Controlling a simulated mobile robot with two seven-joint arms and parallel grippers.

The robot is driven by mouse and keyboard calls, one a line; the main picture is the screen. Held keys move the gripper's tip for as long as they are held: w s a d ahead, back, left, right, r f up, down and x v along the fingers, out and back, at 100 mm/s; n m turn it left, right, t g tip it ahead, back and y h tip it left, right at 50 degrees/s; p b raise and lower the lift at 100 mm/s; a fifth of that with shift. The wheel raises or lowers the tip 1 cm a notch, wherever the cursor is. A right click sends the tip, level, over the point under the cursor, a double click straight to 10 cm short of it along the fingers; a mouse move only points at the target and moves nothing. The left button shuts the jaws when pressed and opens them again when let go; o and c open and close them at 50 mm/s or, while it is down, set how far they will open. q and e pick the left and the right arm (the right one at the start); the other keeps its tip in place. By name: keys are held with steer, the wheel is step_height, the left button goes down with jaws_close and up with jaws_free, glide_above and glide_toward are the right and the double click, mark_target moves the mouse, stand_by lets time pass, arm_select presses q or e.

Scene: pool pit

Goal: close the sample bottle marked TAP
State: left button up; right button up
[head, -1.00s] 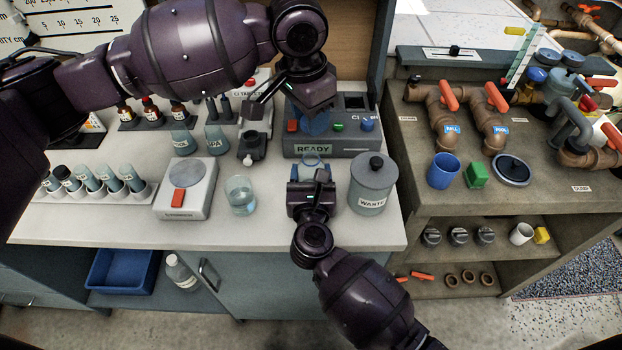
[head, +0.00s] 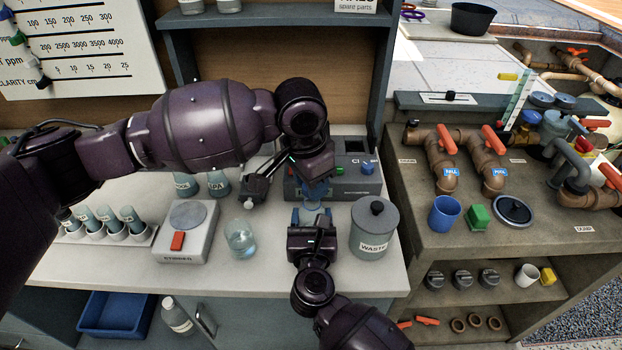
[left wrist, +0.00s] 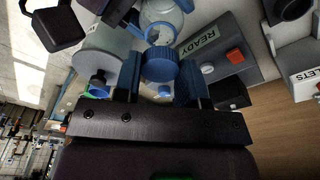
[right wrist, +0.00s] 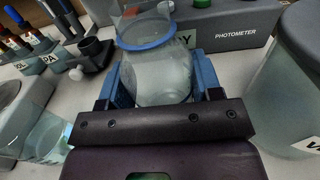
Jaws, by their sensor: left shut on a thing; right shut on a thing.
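A clear round bottle (right wrist: 160,72) with a blue ring at its neck stands between the fingers of my right gripper (head: 312,218), which is shut on it. My left gripper (head: 316,186) is shut on a blue ribbed cap (left wrist: 160,64), just above the bottle in the head view. In the left wrist view the clear bottle (left wrist: 160,20) shows right beyond the cap. I cannot tell whether cap and neck touch. No TAP mark is readable on the bottle.
The grey photometer (right wrist: 235,25) is close behind the bottle. The waste jar (head: 373,230) stands just right. A glass beaker (head: 240,238) and the stirrer (head: 187,232) are to the left. My left arm covers much of the back of the bench.

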arm_select(q)
steer(key=shift+f, duration=0.15)
steer(key=shift+f, duration=0.75)
steer(key=shift+f, duration=0.55)
